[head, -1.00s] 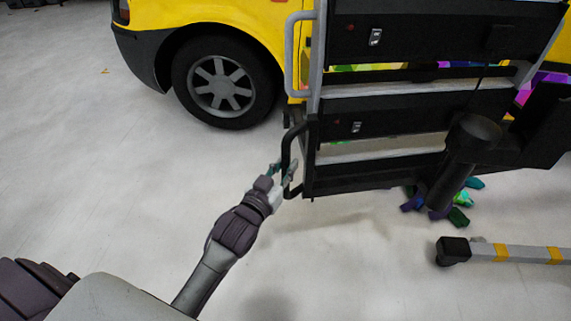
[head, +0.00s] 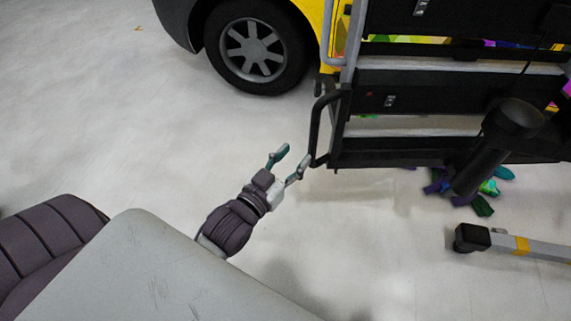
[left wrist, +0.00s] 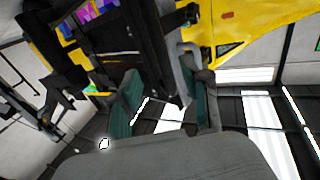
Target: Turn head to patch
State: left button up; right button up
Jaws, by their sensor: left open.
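No patch can be made out on the yellow vehicle (head: 320,18), of which only a lower part with a wheel (head: 252,50) shows in the head view. My left gripper (head: 292,160) is open and empty, just left of the lower end of the black handle (head: 314,125) on the black cart (head: 440,150). In the left wrist view its two teal fingers (left wrist: 165,98) stand apart, with the dark cart beyond them and the yellow vehicle (left wrist: 225,25) behind. My right gripper does not show.
Several coloured pieces (head: 482,206) lie on the floor under the cart's right part. A grey leg with yellow bands (head: 520,246) stretches along the floor at the right. The pale floor (head: 110,120) to the left is clear.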

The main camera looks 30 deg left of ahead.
pick_arm(q)
jog(key=shift+s+a, duration=0.15)
jog(key=shift+s, duration=1.3)
